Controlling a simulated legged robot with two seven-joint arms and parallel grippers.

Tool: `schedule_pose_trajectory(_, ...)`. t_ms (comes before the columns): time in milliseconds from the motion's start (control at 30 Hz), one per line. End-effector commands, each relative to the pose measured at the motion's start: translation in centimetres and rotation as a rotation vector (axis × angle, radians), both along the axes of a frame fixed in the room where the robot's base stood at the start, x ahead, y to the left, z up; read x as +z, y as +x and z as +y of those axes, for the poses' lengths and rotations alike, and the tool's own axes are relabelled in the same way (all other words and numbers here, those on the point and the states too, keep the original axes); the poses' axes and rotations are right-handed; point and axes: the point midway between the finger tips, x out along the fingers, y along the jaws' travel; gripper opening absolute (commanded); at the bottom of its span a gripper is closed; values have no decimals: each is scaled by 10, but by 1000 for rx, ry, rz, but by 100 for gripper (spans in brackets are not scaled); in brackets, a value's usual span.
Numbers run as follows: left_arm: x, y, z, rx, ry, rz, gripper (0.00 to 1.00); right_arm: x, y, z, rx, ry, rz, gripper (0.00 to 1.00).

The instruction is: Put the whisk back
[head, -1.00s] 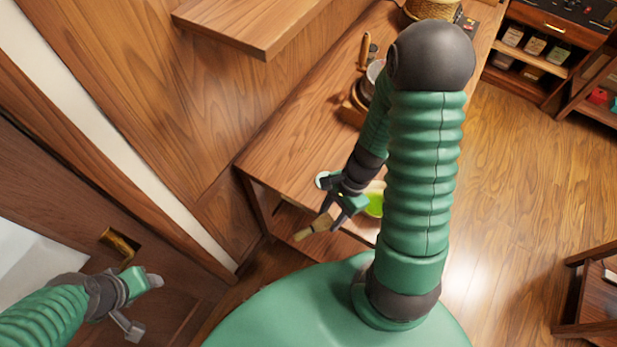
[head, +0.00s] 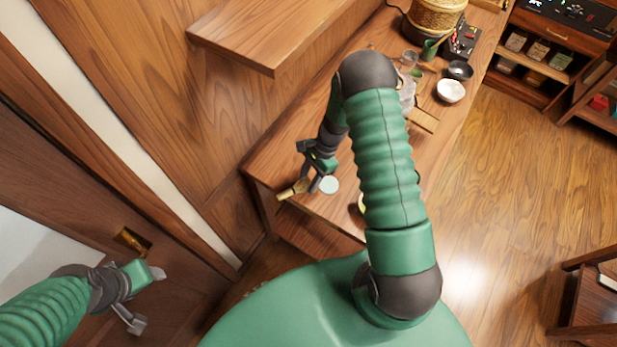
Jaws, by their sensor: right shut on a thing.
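The whisk (head: 289,192), a short light-brown tool, is in my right gripper (head: 309,184), which is shut on it. It points to the left over the near left end of the wooden counter (head: 285,160). A small pale round disc (head: 329,186) lies on the counter just right of the gripper's fingers. I cannot tell whether the whisk touches the counter. My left gripper (head: 147,298) is open and empty at the lower left, in front of the door.
My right arm hides the counter's middle; a pale rim (head: 362,204) shows beside it. Farther back stand a white bowl (head: 451,91), a dark bowl (head: 460,70), a green cup (head: 430,49) and a woven basket (head: 436,15). A wooden shelf (head: 270,35) juts out above.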

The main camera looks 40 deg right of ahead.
Motion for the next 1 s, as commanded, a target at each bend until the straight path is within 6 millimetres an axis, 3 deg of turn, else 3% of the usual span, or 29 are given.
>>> schedule_pose_trajectory(67, 10, 0, 0, 0, 0, 0, 58, -4, 1, 0, -1, 0, -3, 0)
schedule_pose_trajectory(533, 1, 0, 0, 0, 0, 0, 58, -16, 1, 0, 0, -1, -4, 0)
schedule_pose_trajectory(567, 2, 0, 0, 0, 0, 0, 58, -15, 1, 0, 0, -1, -4, 42)
schedule_pose_trajectory(600, 3, 0, 0, 0, 0, 0, 58, -15, 1, 0, 0, -1, -4, 47)
schedule_pose_trajectory(700, 3, 0, 0, 0, 0, 0, 58, -14, 1, 0, 0, -1, -4, 59)
schedule_pose_trajectory(1000, 4, 0, 0, 0, 0, 0, 58, -12, 1, 0, 0, -1, -4, 59)
